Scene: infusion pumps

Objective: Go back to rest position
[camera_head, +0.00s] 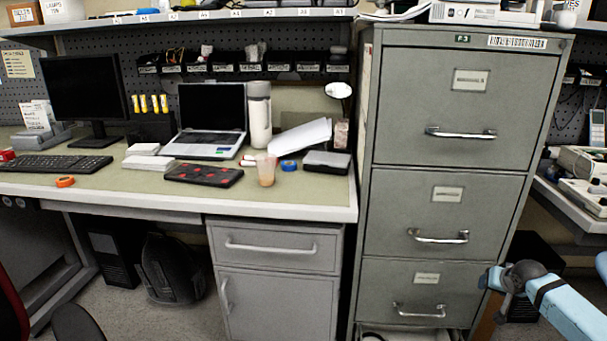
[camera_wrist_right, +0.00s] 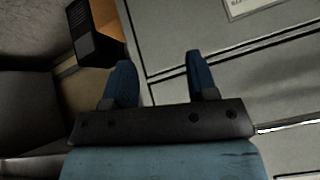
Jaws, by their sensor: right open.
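My right gripper (camera_wrist_right: 162,82) is open and empty in the right wrist view, its two blue fingers apart. Behind the fingers are the grey front of a filing cabinet (camera_wrist_right: 250,75) and a dark box on an orange-brown surface. In the head view my right arm comes in from the lower right, and its dark wrist end lies in front of the lower right side of the filing cabinet (camera_head: 460,110); the fingertips are hard to make out there. My left gripper is not in view.
A desk (camera_head: 110,190) at the left holds a monitor (camera_head: 85,90), keyboard, laptop (camera_head: 212,115), white bottle and cup. The tall cabinet with closed drawers stands close to my right arm. A bench (camera_head: 570,205) with devices is at the right.

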